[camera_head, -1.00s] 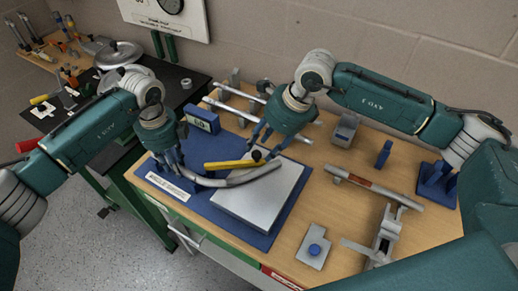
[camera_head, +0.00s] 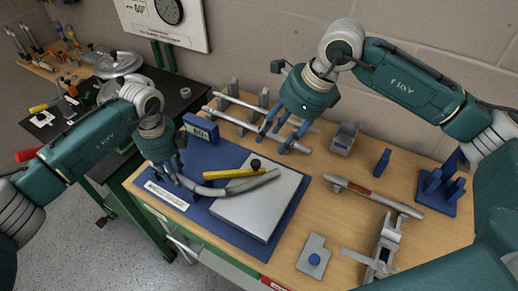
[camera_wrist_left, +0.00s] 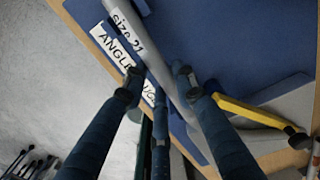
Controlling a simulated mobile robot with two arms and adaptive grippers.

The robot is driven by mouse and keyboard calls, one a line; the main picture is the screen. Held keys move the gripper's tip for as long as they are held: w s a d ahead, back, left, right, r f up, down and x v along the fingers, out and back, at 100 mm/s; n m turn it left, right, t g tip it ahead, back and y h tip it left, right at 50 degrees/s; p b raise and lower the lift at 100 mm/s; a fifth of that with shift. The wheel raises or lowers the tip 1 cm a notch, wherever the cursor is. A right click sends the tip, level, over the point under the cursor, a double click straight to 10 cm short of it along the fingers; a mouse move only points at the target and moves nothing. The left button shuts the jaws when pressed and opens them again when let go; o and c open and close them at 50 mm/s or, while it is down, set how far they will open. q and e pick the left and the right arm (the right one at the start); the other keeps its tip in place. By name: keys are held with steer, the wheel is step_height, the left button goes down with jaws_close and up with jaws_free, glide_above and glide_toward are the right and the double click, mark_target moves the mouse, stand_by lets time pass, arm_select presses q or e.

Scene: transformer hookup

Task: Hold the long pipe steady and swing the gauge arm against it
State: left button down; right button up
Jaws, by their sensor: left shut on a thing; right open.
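A bent grey pipe (camera_head: 240,186) lies across the blue gauge board (camera_head: 200,216) and the light metal plate (camera_head: 258,212). My left gripper (camera_head: 176,184) is shut on the pipe near its left end; the left wrist view shows the fingers around the pipe (camera_wrist_left: 152,52), which bears a size label. The yellow gauge arm (camera_head: 230,173) with its black knob (camera_head: 256,163) lies just behind the pipe, roughly along it. I cannot tell whether they touch. The gauge arm also shows in the left wrist view (camera_wrist_left: 248,112). My right gripper (camera_head: 284,145) is open and empty above the table, behind the plate.
Straight pipes (camera_head: 236,122) lie on a rack behind. A pipe with a red mark (camera_head: 365,191), a grey clamp fixture (camera_head: 385,240) and a blue holder (camera_head: 438,188) occupy the right side. A dial panel (camera_head: 165,18) hangs on the wall.

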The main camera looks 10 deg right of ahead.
arm_select(q)
steer(key=c, duration=1.3)
jaws_free()
step_height(320, 180, up, 12)
